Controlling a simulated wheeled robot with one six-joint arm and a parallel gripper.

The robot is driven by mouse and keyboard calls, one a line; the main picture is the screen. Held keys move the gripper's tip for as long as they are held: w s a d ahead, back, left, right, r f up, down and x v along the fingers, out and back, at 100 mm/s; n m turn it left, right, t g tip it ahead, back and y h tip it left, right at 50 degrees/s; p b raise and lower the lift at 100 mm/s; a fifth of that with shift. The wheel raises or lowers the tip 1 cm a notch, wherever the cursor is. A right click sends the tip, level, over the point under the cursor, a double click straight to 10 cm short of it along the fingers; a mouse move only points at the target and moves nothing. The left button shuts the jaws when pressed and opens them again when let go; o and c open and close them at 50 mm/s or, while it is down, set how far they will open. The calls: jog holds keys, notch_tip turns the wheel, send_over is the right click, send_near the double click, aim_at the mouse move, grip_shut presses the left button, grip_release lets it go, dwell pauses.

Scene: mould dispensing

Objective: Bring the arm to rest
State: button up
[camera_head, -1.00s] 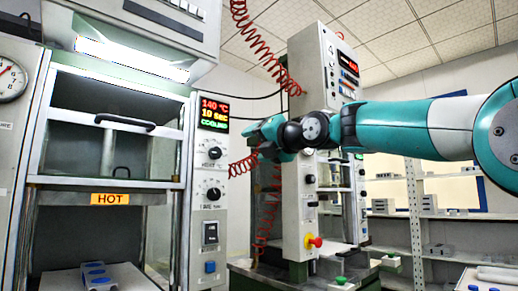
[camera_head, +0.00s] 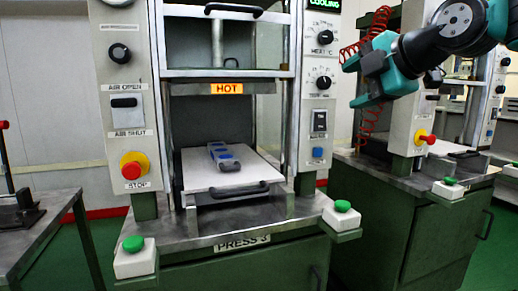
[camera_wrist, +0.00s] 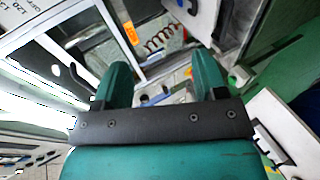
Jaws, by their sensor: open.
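My gripper (camera_head: 357,84) is at the upper right in the head view, in front of the column to the right of the press. Its teal fingers are apart, with nothing seen between them. In the wrist view my gripper (camera_wrist: 162,76) also shows two teal fingers spread wide. My arm comes in from the top right corner, and most of it is out of frame. The press (camera_head: 304,179) stands at the centre with a HOT label. A mould with blue parts (camera_head: 224,156) lies on its pale plate (camera_head: 254,172), clear of my gripper.
Green buttons stand on white boxes at the press's front corners, the left button (camera_head: 133,243) and right button (camera_head: 343,206). A red stop knob (camera_head: 131,170) is on the left column. A second press (camera_head: 415,120) stands behind my gripper. A metal table (camera_head: 40,228) is at the left.

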jog(key=s+a+f+m+g+p, duration=0.1)
jog(key=s+f+m+g, duration=0.3)
jog(key=s, duration=0.5)
jog(key=s+a+f+m+g+h+p, duration=0.1)
jog(key=s+f+m+g+p, duration=0.2)
jog(key=s+f+m, duration=0.3)
jog(key=s+a+f+m+g+h+p, duration=0.1)
jog(key=s+f+m+g, duration=0.3)
jog(key=s+f, duration=0.4)
jog(key=s+m+p, duration=0.1)
jog(key=s, duration=0.4)
jog(key=shift+a+f+m+g, duration=0.15)
jog(key=shift+a+m+g, duration=0.15)
jog(key=shift+s+d+r, duration=0.2)
jog(key=shift+d+r, duration=0.1)
jog(key=shift+d, duration=0.05)
